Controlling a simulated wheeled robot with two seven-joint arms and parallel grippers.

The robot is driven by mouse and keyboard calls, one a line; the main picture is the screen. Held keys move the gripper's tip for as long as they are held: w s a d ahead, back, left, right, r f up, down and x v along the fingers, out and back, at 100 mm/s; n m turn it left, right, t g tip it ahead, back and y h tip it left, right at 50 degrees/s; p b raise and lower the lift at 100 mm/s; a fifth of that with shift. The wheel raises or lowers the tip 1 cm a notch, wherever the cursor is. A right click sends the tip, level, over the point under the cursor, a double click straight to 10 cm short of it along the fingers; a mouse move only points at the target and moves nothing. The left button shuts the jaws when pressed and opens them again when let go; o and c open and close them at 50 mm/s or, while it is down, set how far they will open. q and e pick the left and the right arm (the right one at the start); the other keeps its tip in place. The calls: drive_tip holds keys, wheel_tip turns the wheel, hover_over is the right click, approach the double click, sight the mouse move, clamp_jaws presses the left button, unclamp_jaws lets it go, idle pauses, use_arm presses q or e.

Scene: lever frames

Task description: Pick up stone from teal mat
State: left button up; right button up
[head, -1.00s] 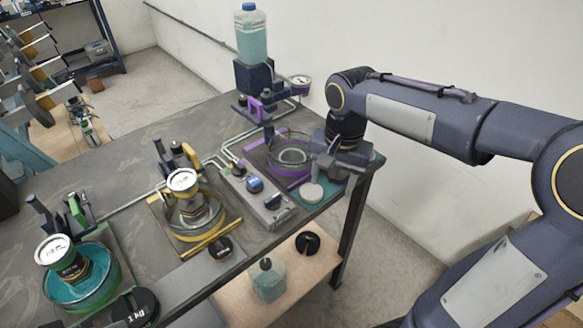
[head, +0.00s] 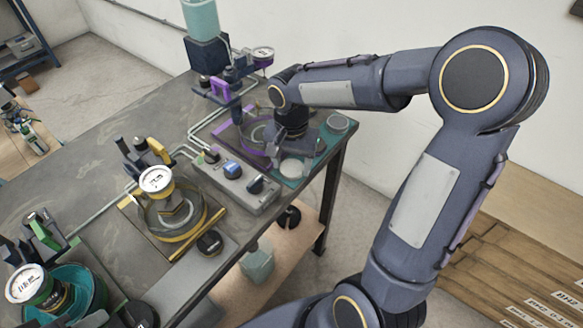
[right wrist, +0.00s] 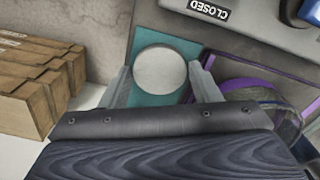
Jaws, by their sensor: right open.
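A round, pale grey stone (head: 293,168) lies flat on the front part of the teal mat (head: 319,151), at the table's right end. My right gripper (head: 294,157) is low over the mat, just behind the stone in the head view. In the right wrist view, the stone (right wrist: 160,69) shows between the two spread fingers (right wrist: 162,88), with a strip of teal mat (right wrist: 183,42) around it. The fingers look apart from the stone. A second grey round piece (head: 337,123) is at the mat's far corner. My left gripper is not in view.
A glass dish with a purple rim (head: 249,135) stands close left of the gripper. A grey control box (head: 236,180) with knobs lies to the left of the stone. The table's right edge is close by. Wooden blocks (right wrist: 35,75) show beyond it in the wrist view.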

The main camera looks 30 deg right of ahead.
drive_tip(key=c, duration=0.6)
drive_tip(key=shift+c, duration=0.2)
drive_tip(key=shift+r, duration=0.15)
